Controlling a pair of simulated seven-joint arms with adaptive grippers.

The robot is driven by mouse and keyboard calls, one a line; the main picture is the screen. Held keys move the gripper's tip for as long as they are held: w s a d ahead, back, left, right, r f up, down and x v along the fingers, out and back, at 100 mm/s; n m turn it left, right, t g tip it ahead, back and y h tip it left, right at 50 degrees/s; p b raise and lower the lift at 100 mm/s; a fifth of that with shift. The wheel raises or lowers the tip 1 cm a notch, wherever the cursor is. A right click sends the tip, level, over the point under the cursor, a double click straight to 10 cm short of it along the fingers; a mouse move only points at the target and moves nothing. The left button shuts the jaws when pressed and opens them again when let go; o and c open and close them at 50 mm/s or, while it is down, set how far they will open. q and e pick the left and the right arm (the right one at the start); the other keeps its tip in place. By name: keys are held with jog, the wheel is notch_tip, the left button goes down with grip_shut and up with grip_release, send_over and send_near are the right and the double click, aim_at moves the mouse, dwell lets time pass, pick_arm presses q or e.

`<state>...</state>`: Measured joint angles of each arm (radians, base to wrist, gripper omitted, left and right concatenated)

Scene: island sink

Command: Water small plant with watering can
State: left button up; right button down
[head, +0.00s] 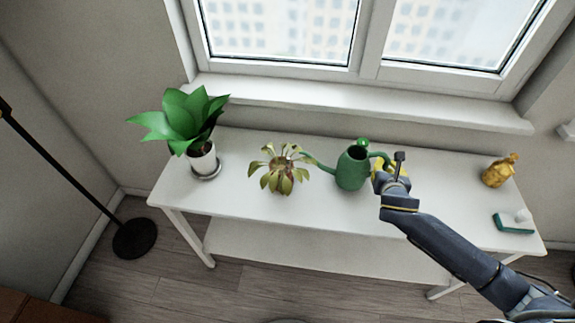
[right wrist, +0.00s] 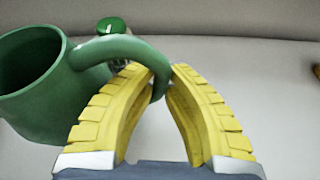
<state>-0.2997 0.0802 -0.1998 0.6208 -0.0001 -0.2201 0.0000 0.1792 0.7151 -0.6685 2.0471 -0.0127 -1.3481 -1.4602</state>
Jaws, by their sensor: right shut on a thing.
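A green watering can (head: 351,170) stands upright on the white table, its spout pointing left toward a small plant. My right gripper (head: 391,170) is at the can's right side. In the right wrist view the yellow fingers of my right gripper (right wrist: 172,80) are closed around the curved handle of the watering can (right wrist: 45,95). The spout's end is close to the plant's leaves. My left gripper is not in view.
A larger green plant in a white pot (head: 202,160) stands on the table (head: 240,213) at the left. A small green-topped object (head: 362,143) is behind the can. A windowsill runs behind.

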aim_at(382, 156)
jog(key=shift+s+d+f, duration=0.25)
jog(key=shift+d+f, duration=0.05)
jog(key=shift+a+r, duration=0.1)
